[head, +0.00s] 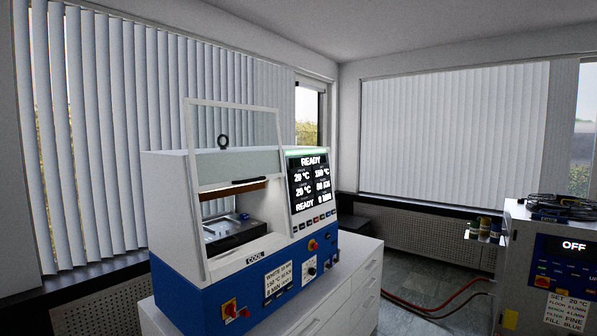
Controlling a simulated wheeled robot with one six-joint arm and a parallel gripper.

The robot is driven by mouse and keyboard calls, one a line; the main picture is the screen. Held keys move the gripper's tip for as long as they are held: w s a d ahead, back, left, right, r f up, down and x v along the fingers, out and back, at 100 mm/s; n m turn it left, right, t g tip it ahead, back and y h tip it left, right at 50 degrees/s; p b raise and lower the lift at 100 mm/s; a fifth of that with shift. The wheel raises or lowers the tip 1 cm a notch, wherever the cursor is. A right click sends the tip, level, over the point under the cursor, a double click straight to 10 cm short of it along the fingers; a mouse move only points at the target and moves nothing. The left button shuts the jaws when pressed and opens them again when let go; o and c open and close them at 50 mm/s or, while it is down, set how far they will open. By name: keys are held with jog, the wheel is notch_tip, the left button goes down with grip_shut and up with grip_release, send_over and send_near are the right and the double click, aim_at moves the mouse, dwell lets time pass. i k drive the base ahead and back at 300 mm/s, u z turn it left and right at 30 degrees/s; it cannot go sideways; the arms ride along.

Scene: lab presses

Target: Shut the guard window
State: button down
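The guard window (236,162) is a clear pane in a thin white frame on the front of the blue and white press (190,282). It is raised, with its upper part standing above the press top. A dark handle (246,180) shows along its lower edge. Below that edge the press chamber (240,228) is open to the front, with a dark lower plate inside. My gripper is not in view.
The press display (310,182) reads READY, with buttons below. The press stands on a white drawer cabinet (365,292). At right, another machine (560,275) reads OFF, with cables on top. Red hoses (430,306) cross the floor between them.

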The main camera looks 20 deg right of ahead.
aim_at(187, 102)
jog(key=z, duration=0.7)
jog(key=i, duration=1.45)
jog(key=u, duration=0.35)
